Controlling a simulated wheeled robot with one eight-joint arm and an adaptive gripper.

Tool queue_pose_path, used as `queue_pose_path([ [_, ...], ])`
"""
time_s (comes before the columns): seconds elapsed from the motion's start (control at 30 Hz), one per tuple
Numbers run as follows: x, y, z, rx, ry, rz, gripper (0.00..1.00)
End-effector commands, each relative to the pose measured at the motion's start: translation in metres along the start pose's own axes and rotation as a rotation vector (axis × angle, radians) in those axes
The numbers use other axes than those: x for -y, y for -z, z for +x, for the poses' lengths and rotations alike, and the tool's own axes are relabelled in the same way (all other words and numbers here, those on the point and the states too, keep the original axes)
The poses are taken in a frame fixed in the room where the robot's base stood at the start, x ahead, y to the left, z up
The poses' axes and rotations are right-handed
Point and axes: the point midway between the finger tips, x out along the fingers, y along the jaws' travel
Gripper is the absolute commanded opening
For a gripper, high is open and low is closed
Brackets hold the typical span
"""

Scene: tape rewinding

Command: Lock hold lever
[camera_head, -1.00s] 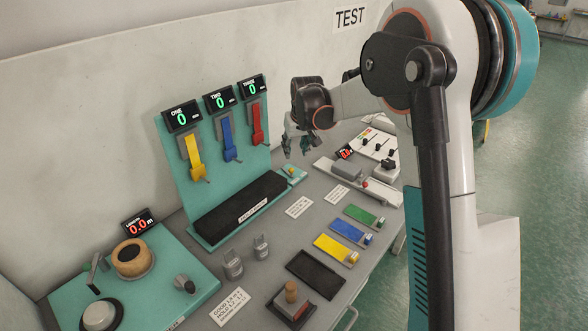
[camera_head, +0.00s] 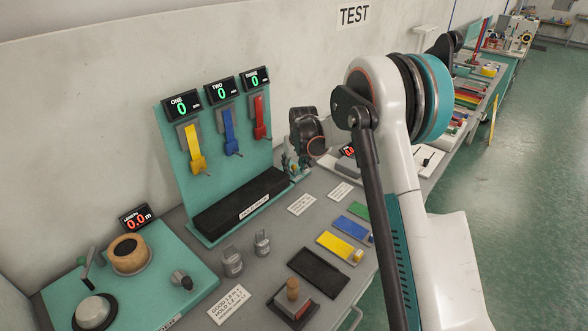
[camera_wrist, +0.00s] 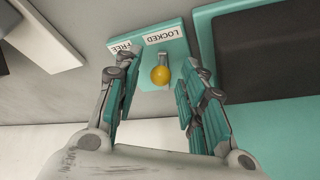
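The hold lever (camera_wrist: 160,74) has a yellow ball knob on a short grey stem. It is mounted on a small teal plate (camera_wrist: 177,53) labelled FREE and LOCKED. In the wrist view the knob is below the LOCKED label; whether the lever is fully at either position I cannot tell. My gripper (camera_wrist: 160,98) is open, with one finger on each side of the knob and a gap visible on both sides. In the head view my gripper (camera_head: 294,165) is low over the plate, at the right end of the black pad, and mostly hides the lever.
A teal panel (camera_head: 180,150) with yellow, blue and red levers stands left of my gripper. A black pad (camera_head: 238,205) lies at its foot. Colored pads, weights and a teal winding unit (camera_head: 190,295) occupy the grey bench.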

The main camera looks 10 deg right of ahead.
Motion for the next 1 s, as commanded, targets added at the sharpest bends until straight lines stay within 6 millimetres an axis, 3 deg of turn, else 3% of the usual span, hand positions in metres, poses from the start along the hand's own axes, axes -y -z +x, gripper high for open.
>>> queue_pose_path([
  [0.37,0.0001,0.0000,0.0049,0.000,0.000,0.000,0.37],
  [0.53,0.0001,0.0000,0.0048,0.000,0.000,0.000,0.00],
  [1.0,0.0076,-0.0014,0.0040,0.001,-0.047,0.110,0.00],
])
